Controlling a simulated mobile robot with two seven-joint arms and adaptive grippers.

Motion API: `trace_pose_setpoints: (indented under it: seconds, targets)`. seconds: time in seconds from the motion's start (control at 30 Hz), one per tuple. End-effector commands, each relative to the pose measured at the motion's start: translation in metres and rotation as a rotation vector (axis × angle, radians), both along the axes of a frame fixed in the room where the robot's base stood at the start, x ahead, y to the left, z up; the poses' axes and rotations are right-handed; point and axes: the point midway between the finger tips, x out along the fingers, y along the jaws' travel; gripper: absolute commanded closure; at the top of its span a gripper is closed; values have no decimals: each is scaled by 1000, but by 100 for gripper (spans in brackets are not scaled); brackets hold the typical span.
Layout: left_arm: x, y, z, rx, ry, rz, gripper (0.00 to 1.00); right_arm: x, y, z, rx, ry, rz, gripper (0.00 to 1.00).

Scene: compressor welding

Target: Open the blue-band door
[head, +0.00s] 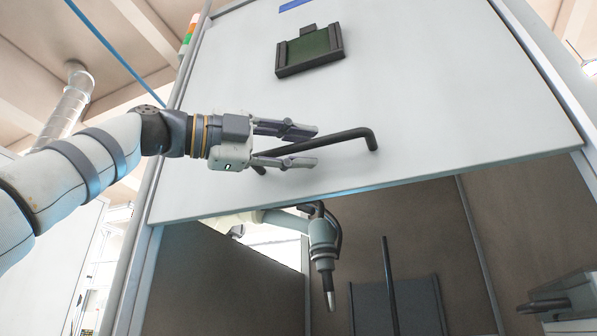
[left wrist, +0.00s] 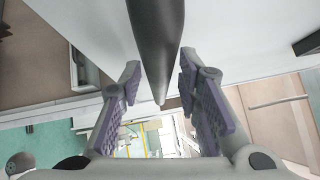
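The white door (head: 430,90) is a large panel with a small blue band (head: 295,4) at its top edge in the head view. Its lower edge stands above an open gap into the cell. A dark bar handle (head: 345,137) runs across the lower part of the door. My left gripper (head: 308,147) is open, with its two fingers above and below the left part of the handle. In the left wrist view the dark handle (left wrist: 158,50) runs between the two spread fingers, with space on both sides. My right gripper is not in view.
A dark-framed window (head: 310,50) sits on the door above the handle. Below the door, a welding arm with a torch (head: 322,250) hangs inside the cell. A grey metal fixture (head: 570,298) stands at the lower right, and a dark upright rod (head: 390,285) is near the middle.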

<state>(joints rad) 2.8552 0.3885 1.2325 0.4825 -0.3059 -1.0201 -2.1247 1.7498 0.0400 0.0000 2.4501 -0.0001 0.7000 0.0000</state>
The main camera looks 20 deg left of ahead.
Motion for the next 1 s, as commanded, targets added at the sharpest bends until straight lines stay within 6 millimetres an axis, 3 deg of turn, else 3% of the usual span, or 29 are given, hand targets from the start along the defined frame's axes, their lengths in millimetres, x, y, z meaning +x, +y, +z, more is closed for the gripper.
trace_pose_setpoints:
  seconds: [0.3, 0.7, 1.0]
  targets:
    - [-4, 4, 0, -1, -1, -1, 67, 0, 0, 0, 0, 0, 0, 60]
    - [-68, 73, -13, -3, -2, -2, 67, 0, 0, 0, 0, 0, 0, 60]
    - [-81, 88, -17, 0, 0, 0, 67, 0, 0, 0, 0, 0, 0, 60]
